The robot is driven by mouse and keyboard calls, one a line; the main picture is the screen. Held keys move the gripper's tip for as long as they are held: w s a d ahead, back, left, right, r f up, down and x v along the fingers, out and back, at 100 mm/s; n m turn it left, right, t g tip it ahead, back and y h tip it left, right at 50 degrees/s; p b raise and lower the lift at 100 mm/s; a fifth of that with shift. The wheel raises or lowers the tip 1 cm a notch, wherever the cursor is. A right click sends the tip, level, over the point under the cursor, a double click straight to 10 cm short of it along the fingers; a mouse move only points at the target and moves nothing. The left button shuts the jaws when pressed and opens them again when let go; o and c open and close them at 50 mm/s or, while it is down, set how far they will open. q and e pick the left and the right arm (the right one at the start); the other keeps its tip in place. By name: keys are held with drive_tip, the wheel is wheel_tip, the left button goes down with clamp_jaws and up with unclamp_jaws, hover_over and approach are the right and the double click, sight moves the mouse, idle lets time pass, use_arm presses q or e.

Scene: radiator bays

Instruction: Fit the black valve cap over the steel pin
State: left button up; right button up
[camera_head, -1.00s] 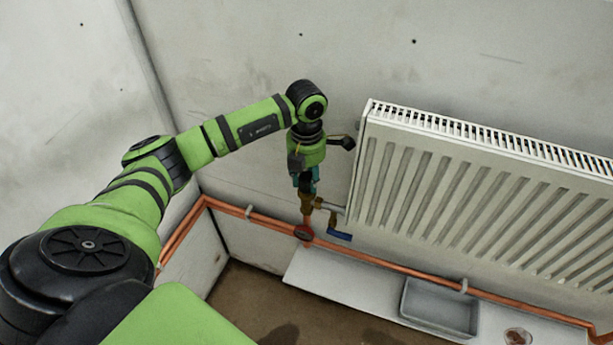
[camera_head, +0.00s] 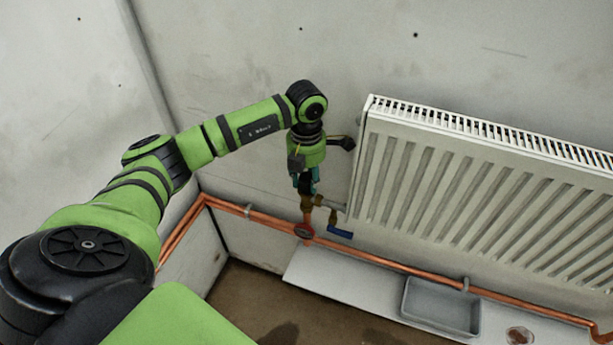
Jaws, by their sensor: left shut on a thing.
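My left arm comes in from the left, and its gripper (camera_head: 306,183) points down just left of the radiator's lower left corner. The gripper is shut on a dark thing, likely the black valve cap (camera_head: 306,187), which is small and mostly covered by the fingers. It is right above the brass valve (camera_head: 307,203) on the copper pipe. The steel pin is hidden behind the gripper and cap, so I cannot tell whether the cap touches it. My right gripper is not in view.
The white radiator (camera_head: 480,185) stands close to the right of the gripper. Copper pipes (camera_head: 390,261) run along the wall. A grey tray (camera_head: 440,306) lies on a white board (camera_head: 345,285).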

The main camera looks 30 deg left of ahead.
use_arm(q)
drive_tip(key=shift+f+b, duration=0.35)
idle(0.5)
drive_tip(key=o, duration=1.4)
drive_tip(key=shift+r+p, duration=1.8)
drive_tip(key=shift+r, duration=0.85)
